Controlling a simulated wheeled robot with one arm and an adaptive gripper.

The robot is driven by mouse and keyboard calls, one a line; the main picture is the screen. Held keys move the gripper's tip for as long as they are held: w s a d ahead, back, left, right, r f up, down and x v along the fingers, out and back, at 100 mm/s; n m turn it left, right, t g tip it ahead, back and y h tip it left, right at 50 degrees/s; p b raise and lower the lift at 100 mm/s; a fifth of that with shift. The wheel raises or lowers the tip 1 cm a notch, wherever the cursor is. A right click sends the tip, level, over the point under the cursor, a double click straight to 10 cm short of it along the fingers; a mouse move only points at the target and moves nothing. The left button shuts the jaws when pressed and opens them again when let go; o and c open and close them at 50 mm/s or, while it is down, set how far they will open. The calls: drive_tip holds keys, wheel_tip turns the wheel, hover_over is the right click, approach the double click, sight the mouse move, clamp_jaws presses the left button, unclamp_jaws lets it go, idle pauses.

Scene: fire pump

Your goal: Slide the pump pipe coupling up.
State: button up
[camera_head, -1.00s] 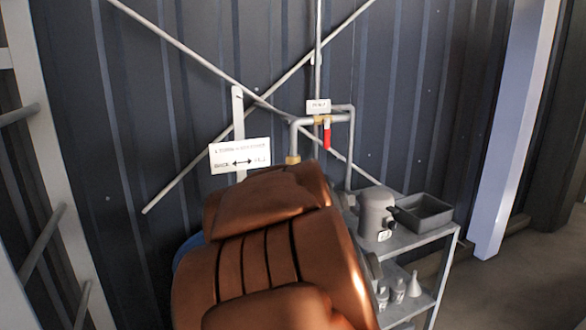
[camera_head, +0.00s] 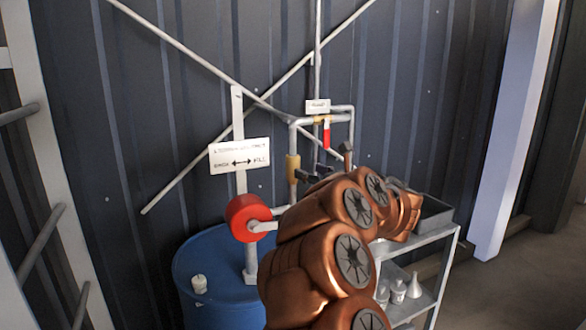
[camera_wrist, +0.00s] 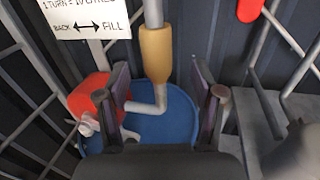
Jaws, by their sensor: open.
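The pump pipe coupling (camera_head: 293,168) is a tan-brass sleeve on the vertical grey pipe, to the right of the white sign. It also shows upright at the top middle of the wrist view (camera_wrist: 156,52). Below it, the bent grey pump pipe (camera_wrist: 158,98) leads left to the red pump (camera_head: 247,217) on the blue drum. My gripper (camera_head: 312,172) is just right of the coupling in the head view. In the wrist view my gripper (camera_wrist: 160,75) is open and empty, its dark fingers on either side of the pipe line. I cannot tell whether they touch the coupling.
The white sign (camera_head: 240,156) stands on a post left of the coupling. A red-handled valve (camera_head: 327,135) hangs on the pipework to the right. A metal shelf (camera_head: 440,245) with a tray stands right of my arm. The blue drum (camera_head: 205,262) is below.

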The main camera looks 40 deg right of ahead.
sight(293, 166)
drive_tip(key=shift+n+y, duration=0.3)
drive_tip(key=shift+w+d+f+p, duration=0.15)
drive_tip(key=shift+w+p, duration=0.5)
drive_tip(key=shift+w, duration=1.25)
drive_tip(key=shift+w+d+f+p, duration=0.1)
drive_tip(key=shift+w+p, duration=0.5)
drive_tip(key=shift+w, duration=1.25)
clamp_jaws()
